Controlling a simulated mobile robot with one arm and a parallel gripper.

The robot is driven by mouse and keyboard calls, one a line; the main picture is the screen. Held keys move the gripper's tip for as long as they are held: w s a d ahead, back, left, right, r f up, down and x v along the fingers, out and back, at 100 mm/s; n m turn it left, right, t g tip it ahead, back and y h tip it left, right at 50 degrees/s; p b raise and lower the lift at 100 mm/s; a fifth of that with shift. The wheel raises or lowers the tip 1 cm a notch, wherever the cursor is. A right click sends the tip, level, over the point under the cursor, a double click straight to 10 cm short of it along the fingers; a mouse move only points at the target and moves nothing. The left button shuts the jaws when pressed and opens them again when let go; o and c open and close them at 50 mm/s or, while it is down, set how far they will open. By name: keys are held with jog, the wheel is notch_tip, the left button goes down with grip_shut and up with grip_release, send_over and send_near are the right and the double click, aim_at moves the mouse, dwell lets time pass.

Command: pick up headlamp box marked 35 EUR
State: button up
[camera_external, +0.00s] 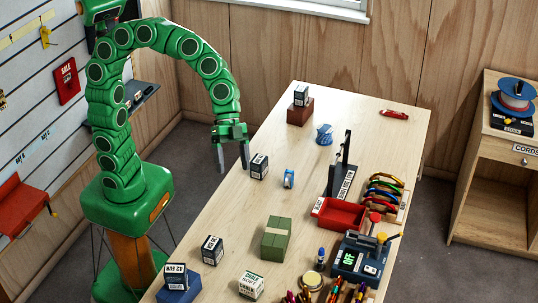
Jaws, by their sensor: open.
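Several small dark boxes with white labels are on the table (225,200). One box (259,166) stands on the tabletop near the left edge, just right of my gripper. Another box (212,250) stands nearer the front. A third box (301,96) sits on a brown block at the back. A fourth box (176,276) sits on a blue block at the front left; its label seems to read 42 EUR. I cannot make out 35 EUR on any of them. My gripper (232,166) is open, empty and pointing down beside the table's left edge.
A green block (275,239), a white chalk box (251,285) and a small blue roll (289,178) stand on the table. A black upright rack (343,180), a red tray (341,214) and a scale-like device (359,259) fill the right side. The back middle is mostly clear.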

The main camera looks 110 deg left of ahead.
jog(key=d+f+m+g+h, duration=0.35)
jog(key=f+m, duration=0.25)
jog(key=f, duration=0.6)
jog(key=m+h, duration=0.4)
jog(key=m, duration=0.2)
send_near(208, 253)
jog(key=shift+w+d+f+g+y, duration=0.1)
jog(key=shift+d+g+y, duration=0.15)
jog(key=shift+d, duration=0.2)
jog(key=shift+x, duration=3.85)
jog(key=c, duration=1.1)
